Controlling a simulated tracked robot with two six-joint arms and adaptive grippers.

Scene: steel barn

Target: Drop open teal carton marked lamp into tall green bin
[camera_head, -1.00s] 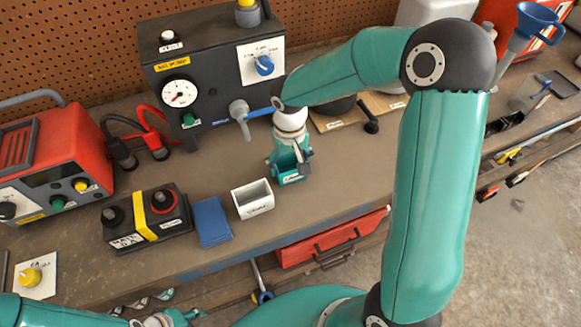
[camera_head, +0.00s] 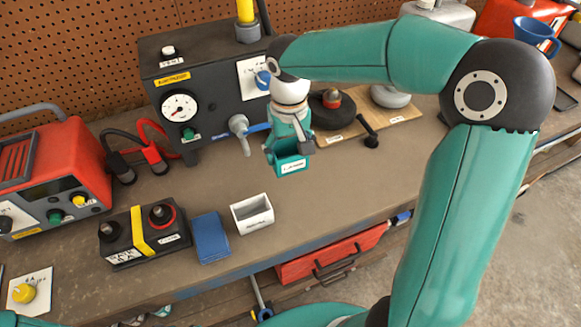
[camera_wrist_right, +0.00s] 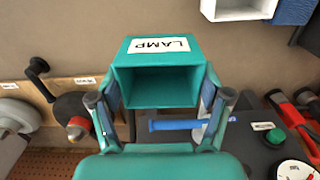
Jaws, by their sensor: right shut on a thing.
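The open teal carton (camera_head: 291,166) is held by my right gripper (camera_head: 291,142) above the workbench, in front of the grey machine. In the right wrist view the carton (camera_wrist_right: 158,50) shows its LAMP label and its empty open side, with the two fingers of my right gripper (camera_wrist_right: 160,105) pressed on its left and right walls. In the head view my left gripper is out of frame. No tall green bin shows in either view.
A white open carton (camera_head: 252,214) and a blue block (camera_head: 211,237) stand on the bench (camera_head: 340,195) near its front edge. A black battery box (camera_head: 145,232), red charger (camera_head: 52,175) and grey gauge machine (camera_head: 205,90) stand left and behind. Bench right of the carton is clear.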

